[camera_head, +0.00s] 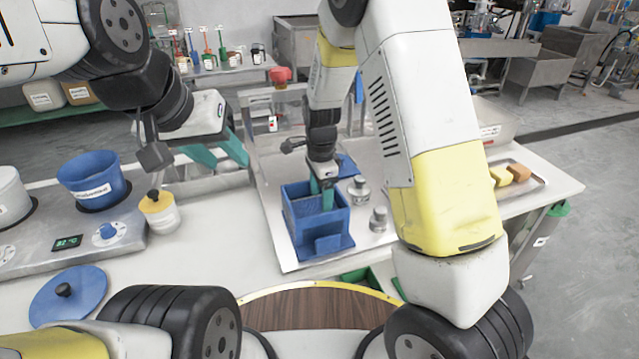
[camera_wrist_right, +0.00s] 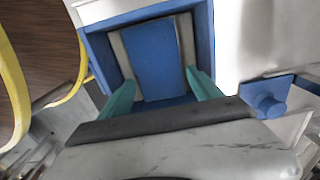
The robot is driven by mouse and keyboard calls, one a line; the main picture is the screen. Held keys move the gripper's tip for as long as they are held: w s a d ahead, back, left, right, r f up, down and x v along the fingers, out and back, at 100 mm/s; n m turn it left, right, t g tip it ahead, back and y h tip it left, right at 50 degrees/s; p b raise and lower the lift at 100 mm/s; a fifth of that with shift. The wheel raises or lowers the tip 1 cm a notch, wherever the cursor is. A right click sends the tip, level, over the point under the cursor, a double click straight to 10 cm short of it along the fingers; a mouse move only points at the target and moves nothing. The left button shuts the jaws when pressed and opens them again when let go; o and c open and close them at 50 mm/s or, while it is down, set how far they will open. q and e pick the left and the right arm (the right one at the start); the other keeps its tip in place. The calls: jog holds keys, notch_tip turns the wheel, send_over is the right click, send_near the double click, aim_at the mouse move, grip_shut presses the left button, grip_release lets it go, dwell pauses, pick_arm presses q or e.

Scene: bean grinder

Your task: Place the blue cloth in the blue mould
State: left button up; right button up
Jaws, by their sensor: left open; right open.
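The blue mould (camera_head: 318,225), an open box with a flange at its front, stands on the metal tray. In the right wrist view its blue rim (camera_wrist_right: 203,40) surrounds a blue panel (camera_wrist_right: 153,58) flanked by two grey strips. This panel seems to be the blue cloth lying inside, but I cannot be certain it is not the mould's floor. My right gripper (camera_head: 325,195) points down into the mould's opening. Its teal fingers (camera_wrist_right: 160,92) are spread, one on each side of the panel. My left gripper (camera_head: 222,152) is open and empty above the table, left of the mould.
A blue knobbed piece (camera_head: 347,166) lies behind the mould. Two small metal weights (camera_head: 378,219) stand right of it. A blue pot (camera_head: 94,181) on a heater, a yellow-capped bottle (camera_head: 159,212) and a blue lid (camera_head: 68,297) are at left. Table between bottle and tray is clear.

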aim_at(320, 205)
notch_tip(320, 205, up, 10)
jog(key=s+d+r+n+t+y, duration=0.1)
jog(key=s+d+r+n+t, duration=0.2)
jog(key=s+d+r+n, duration=0.3)
jog(key=s+d+r+n+t+y, duration=0.1)
jog(key=s+d+r+n+t, duration=0.2)
jog(key=s, duration=1.1)
jog(key=shift+d+r+n, duration=1.75)
jog(key=shift+r+n, duration=1.25)
jog(key=shift+r, duration=0.45)
jog(key=shift+s, duration=0.1)
